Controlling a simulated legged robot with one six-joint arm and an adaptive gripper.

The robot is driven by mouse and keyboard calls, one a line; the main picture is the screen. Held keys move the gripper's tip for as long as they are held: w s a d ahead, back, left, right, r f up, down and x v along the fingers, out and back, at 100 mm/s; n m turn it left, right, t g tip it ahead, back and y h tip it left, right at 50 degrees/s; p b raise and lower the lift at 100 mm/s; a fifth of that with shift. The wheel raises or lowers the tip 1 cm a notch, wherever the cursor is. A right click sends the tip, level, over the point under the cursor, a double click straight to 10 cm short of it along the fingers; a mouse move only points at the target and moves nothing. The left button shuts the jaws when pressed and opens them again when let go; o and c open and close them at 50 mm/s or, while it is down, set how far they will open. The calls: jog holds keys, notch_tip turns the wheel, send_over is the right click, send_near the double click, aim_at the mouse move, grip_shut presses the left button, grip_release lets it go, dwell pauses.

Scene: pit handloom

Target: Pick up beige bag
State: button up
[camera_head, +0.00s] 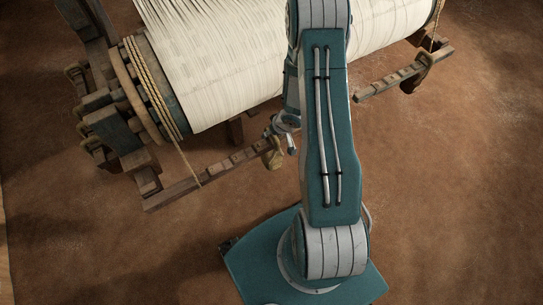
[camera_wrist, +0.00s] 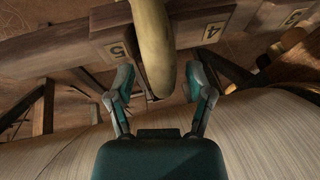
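A beige bag (camera_head: 272,155) hangs at the right end of the notched wooden bar on the near side of the loom. In the wrist view a long, rounded beige shape (camera_wrist: 153,45), which looks like this bag, lies between and beyond my fingers. My gripper (camera_wrist: 160,80) is open, with one finger on each side of this shape and visible gaps. I cannot tell the depth between them. In the head view my gripper (camera_head: 288,138) is partly hidden behind my arm, just right of and above the bag.
A similar bag (camera_head: 416,74) hangs on another notched bar (camera_head: 388,82) at the right. The notched bar (camera_head: 225,164) carries number tags in the wrist view (camera_wrist: 117,51). The loom roller with pale cloth (camera_head: 215,60) stands close behind. Brown floor is clear at the right.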

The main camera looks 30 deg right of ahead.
grip_shut()
jog(key=shift+r, duration=0.15)
jog(key=shift+r, duration=1.7)
jog(key=s+d, duration=0.4)
jog(key=s, duration=0.4)
jog(key=s+d, duration=0.4)
jog(key=s, duration=0.4)
jog(key=shift+w+d, duration=0.1)
jog(key=shift+d, duration=0.05)
